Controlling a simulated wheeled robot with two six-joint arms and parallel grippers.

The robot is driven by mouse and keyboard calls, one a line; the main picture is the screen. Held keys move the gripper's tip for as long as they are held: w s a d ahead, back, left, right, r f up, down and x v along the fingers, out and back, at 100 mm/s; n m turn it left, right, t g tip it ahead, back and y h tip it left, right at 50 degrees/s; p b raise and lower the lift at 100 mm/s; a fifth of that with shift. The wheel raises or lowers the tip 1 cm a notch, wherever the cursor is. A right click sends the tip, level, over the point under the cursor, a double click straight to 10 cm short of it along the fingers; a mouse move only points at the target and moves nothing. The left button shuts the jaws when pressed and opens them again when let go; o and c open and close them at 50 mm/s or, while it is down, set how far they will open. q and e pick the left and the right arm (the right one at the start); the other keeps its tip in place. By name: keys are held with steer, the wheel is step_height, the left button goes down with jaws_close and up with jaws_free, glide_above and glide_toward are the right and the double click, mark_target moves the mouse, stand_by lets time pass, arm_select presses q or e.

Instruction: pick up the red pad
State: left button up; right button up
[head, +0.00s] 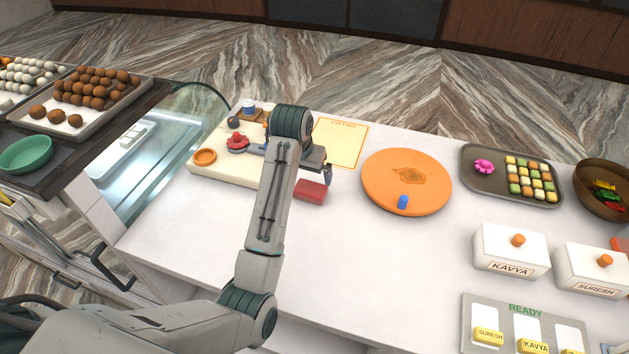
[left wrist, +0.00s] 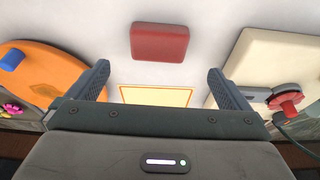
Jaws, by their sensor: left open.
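The red pad (head: 311,191) is a small flat block with rounded edges. It lies on the white counter between the cream board (head: 225,170) and the orange disc (head: 375,196). My left gripper (head: 300,166) is above the counter, just beyond the pad in the head view; my own arm partly hides it. In the left wrist view the red pad (left wrist: 160,42) lies centrally, ahead of the spread fingers (left wrist: 160,86). My right gripper is not in view.
The cream board holds a red knobbed item (head: 237,142) and an orange ring (head: 204,157). A yellow-bordered sheet (head: 341,143) lies behind the pad. A grey sweets tray (head: 477,177) is right.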

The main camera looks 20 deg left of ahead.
mark_target(310, 188)
arm_select(q)
steer(key=x, duration=0.1)
steer(key=p+x, duration=0.1)
steer(key=x, duration=0.1)
steer(key=shift+s+f, duration=0.2)
steer(key=shift+f, duration=0.05)
steer(key=shift+w+f, duration=0.15)
steer(key=shift+f, duration=0.15)
steer(key=p+x, duration=0.2)
steer(key=shift+w+d+f, duration=0.1)
steer(key=shift+w+f, duration=0.1)
steer(key=shift+w, duration=0.1)
steer(key=shift+p+x, duration=0.55)
steer(key=shift+x, duration=0.55)
steer(key=shift+w+f, duration=0.1)
steer(key=shift+f, duration=0.25)
steer(key=c, duration=0.9)
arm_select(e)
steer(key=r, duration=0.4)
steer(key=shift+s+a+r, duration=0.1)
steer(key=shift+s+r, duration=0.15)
arm_select(q)
steer(key=shift+r, duration=0.15)
